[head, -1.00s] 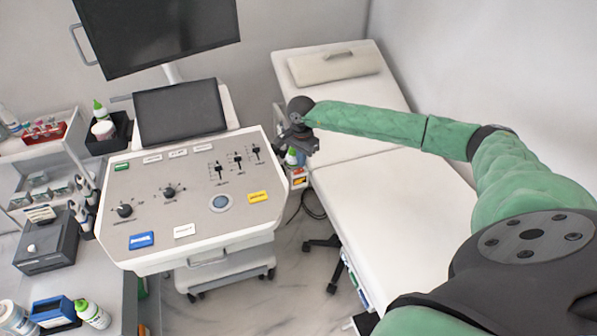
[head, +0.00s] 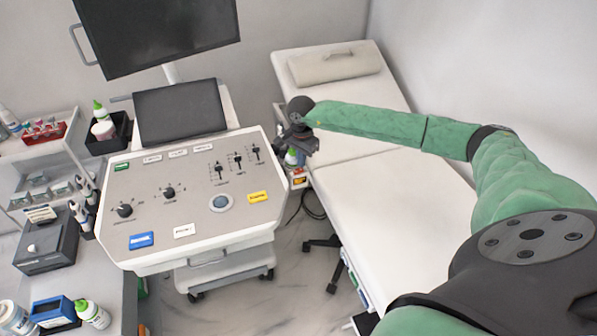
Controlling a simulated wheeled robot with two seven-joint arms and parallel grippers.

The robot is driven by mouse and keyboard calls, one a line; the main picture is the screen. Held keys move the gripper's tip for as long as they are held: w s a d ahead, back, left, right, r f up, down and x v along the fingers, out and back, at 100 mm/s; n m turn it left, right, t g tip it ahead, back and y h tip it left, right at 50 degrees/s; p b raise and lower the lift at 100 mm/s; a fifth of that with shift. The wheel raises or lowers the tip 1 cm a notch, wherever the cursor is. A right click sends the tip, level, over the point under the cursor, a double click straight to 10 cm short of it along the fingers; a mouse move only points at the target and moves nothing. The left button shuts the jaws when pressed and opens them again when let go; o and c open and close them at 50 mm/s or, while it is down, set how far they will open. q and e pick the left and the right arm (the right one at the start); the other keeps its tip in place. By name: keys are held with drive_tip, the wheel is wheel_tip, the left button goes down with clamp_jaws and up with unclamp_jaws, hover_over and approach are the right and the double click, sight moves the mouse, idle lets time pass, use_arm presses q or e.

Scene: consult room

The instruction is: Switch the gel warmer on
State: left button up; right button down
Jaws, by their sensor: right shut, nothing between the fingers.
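A small white unit with an orange-red patch (head: 299,181) sits at the right side of the ultrasound console, beside the couch. It looks like the gel warmer, but it is small and partly covered. A bottle with a green part (head: 291,158) stands at its top. My right gripper (head: 300,150) is shut and empty, just above and in front of this unit, hiding its upper part. I cannot tell whether the fingers touch it, and the state of its switch is too small to read. My left gripper is out of view.
The console panel (head: 190,215) with knobs, sliders and coloured keys lies left of the gripper. The white couch (head: 390,210) lies under my right arm. A dark box (head: 45,245) and bottles stand at the left. A cable (head: 310,205) hangs below the unit.

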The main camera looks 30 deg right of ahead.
drive_tip(key=shift+f+b, duration=0.85)
drive_tip(key=shift+f, duration=0.1)
idle(1.1)
drive_tip(key=shift+r, duration=0.1)
drive_tip(key=shift+r+p, duration=0.5)
drive_tip(key=shift+r, duration=2.9)
